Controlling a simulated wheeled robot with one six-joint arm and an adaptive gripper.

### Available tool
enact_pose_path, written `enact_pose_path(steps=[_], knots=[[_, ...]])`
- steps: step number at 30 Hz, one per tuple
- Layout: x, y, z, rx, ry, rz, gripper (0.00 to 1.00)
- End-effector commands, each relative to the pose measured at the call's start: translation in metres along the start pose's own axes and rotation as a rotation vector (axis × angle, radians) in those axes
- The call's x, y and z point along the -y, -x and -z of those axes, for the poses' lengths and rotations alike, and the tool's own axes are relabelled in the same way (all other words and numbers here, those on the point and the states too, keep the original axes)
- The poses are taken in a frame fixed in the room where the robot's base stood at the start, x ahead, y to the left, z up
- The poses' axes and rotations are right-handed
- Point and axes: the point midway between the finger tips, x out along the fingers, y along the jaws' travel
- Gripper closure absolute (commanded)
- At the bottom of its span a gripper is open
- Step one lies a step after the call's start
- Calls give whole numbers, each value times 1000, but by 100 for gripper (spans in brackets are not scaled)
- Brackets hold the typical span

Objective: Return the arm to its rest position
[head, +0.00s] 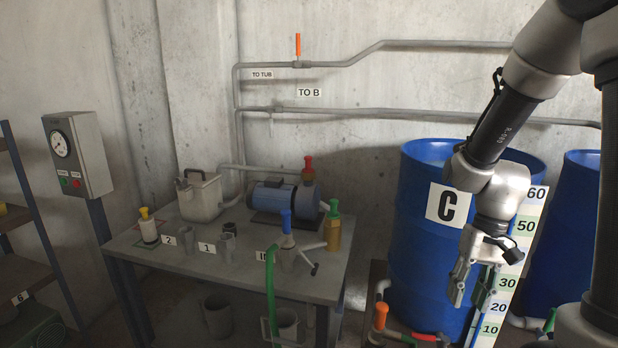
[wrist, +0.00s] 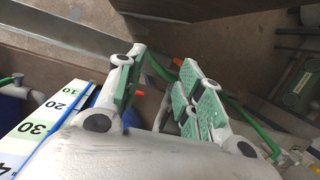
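My gripper (head: 470,285) hangs at the right in the head view, pointing down, in front of the blue drum (head: 418,235) marked C. Its two fingers are apart with nothing between them. In the wrist view my gripper (wrist: 155,95) also shows its green-padded fingers spread, with floor visible between them. My arm comes down from the upper right. The scale board (head: 511,255) stands just right of the fingers; I cannot tell whether they touch it.
A grey table (head: 220,270) at left holds a blue pump (head: 273,196), a white tub (head: 200,197) and several fittings. A gauge box (head: 78,155) stands at far left. Pipes (head: 420,113) run along the wall. An orange-handled valve (head: 381,316) sits low near the drum.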

Motion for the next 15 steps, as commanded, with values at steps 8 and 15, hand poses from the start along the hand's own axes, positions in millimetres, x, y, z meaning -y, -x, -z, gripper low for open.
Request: enact_pose_path(steps=[8, 15], knots=[[-17, 94, -70, -194, 94, -107, 63], [-24, 145, -110, -438, 156, -151, 63]])
